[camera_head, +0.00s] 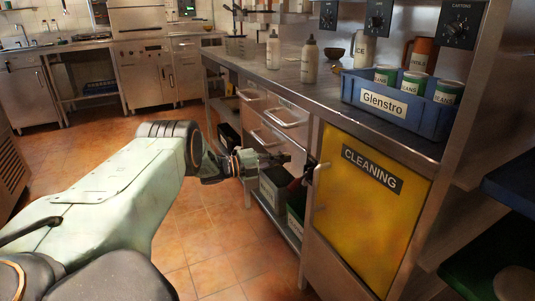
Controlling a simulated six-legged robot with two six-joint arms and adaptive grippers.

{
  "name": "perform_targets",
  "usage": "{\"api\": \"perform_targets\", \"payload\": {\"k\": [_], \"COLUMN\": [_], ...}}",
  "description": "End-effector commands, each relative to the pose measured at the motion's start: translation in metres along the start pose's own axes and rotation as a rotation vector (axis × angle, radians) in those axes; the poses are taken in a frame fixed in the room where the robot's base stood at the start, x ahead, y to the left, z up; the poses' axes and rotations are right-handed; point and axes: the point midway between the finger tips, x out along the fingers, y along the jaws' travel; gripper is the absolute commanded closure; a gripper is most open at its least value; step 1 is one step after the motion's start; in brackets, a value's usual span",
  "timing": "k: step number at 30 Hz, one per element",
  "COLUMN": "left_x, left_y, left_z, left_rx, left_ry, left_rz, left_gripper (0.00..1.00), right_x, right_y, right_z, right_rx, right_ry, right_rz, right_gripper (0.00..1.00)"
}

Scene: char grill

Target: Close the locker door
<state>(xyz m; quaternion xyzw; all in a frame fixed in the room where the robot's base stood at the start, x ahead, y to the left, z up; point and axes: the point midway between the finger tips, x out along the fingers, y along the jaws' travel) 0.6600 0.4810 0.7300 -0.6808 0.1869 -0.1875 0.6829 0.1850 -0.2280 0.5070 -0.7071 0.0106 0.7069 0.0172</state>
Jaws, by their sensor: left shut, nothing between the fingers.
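The locker door (370,225) is a yellow panel labelled "CLEANING" at the near end of the steel counter. It looks about flush with the counter front, but I cannot tell whether it is fully shut. A pale vertical handle (319,188) is near its left edge. My left arm reaches in from the left, and my left gripper (284,160) is just left of the door's upper left edge, in front of the shelves. Its fingers are dark and together, with nothing held. I cannot tell whether they touch the door. My right gripper is not in view.
On the counter (300,80) stand a blue "Glenstro" crate (400,122) with cans, white bottles (309,62) and jugs. Metal drawers (285,115) and shelves with dark bins (272,190) are left of the locker. The tiled floor (215,235) is clear there. Blue and green shelves are at right.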

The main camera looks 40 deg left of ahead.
Motion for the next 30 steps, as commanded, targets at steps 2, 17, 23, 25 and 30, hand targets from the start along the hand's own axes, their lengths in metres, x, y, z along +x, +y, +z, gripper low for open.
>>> {"api": "perform_targets", "payload": {"k": [2, 17, 23, 25, 30], "left_x": [-0.004, -0.022, -0.025, -0.025, -0.026], "left_y": [0.002, 0.004, 0.002, 0.001, 0.0], "left_z": [0.009, 0.047, 0.053, 0.054, 0.055], "left_rx": [0.004, 0.002, 0.0, 0.001, -0.001], "left_ry": [-0.001, -0.002, -0.001, -0.001, -0.001], "left_rz": [0.002, 0.001, 0.001, 0.001, 0.001], "left_gripper": [1.0, 1.0, 1.0, 1.0, 1.0], "right_x": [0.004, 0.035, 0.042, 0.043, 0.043], "right_y": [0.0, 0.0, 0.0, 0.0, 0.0], "right_z": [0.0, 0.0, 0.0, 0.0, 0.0], "right_rx": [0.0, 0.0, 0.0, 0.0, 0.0], "right_ry": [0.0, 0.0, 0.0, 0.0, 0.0], "right_rz": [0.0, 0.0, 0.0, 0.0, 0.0], "right_gripper": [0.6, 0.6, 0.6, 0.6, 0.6]}}
